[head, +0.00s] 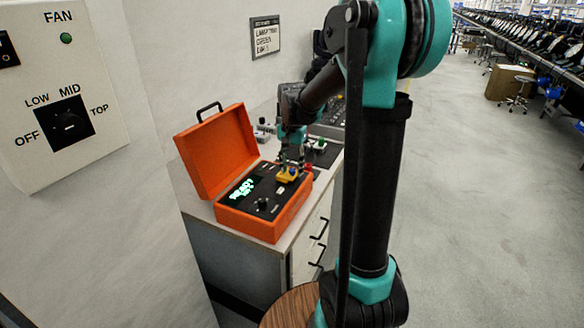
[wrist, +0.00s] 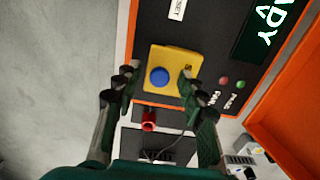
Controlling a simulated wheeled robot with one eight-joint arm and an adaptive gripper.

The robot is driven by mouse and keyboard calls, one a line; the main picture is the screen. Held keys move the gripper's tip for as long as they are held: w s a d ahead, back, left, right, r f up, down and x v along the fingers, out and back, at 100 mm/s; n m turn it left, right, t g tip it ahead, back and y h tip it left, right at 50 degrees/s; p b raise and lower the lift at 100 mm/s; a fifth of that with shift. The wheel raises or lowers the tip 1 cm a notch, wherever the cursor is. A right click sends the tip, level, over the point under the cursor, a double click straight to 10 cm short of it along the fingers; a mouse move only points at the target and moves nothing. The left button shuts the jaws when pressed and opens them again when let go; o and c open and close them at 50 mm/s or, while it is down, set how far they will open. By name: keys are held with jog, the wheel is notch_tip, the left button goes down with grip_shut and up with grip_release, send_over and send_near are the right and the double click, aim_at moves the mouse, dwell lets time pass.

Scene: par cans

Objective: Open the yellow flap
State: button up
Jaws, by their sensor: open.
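The yellow flap (wrist: 182,58) is a small square piece on the dark panel of an orange case, near one edge. A round blue button (wrist: 159,77) shows at its middle; I cannot tell whether it is on the flap or seen through it. The flap also shows in the head view (head: 288,174), partly behind my gripper (head: 291,163). In the wrist view my gripper (wrist: 156,79) is open and empty, with one finger on each side of the flap. The right fingertip overlaps the flap's right edge in the picture; contact is unclear.
The orange case (head: 262,228) stands on a cabinet (head: 240,260) with its lid (head: 215,153) raised. Its lit screen (head: 243,188) reads READY. A red part (wrist: 149,121) lies close to the flap. A FAN control box (head: 60,90) hangs at the left.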

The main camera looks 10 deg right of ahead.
aim_at(290, 170)
jog(key=shift+c, duration=0.6)
grip_shut()
jog(key=shift+a, duration=0.1)
jog(key=shift+w+a+r+g+h, duration=0.2)
jog(key=shift+a+r+g+h, duration=0.1)
jog(key=shift+g+h, duration=0.25)
jog(key=shift+w+a+r+g+h, duration=0.2)
jog(key=shift+r+g+h, duration=0.15)
jog(key=shift+h, duration=0.3)
jog(key=shift+w+a+r+g+h, duration=0.25)
jog(key=shift+g+h, duration=0.2)
jog(key=shift+h, duration=0.15)
jog(key=shift+w+a+r+g+h, duration=0.15)
jog(key=shift+a+g+h, duration=0.1)
jog(key=shift+g+h, duration=0.3)
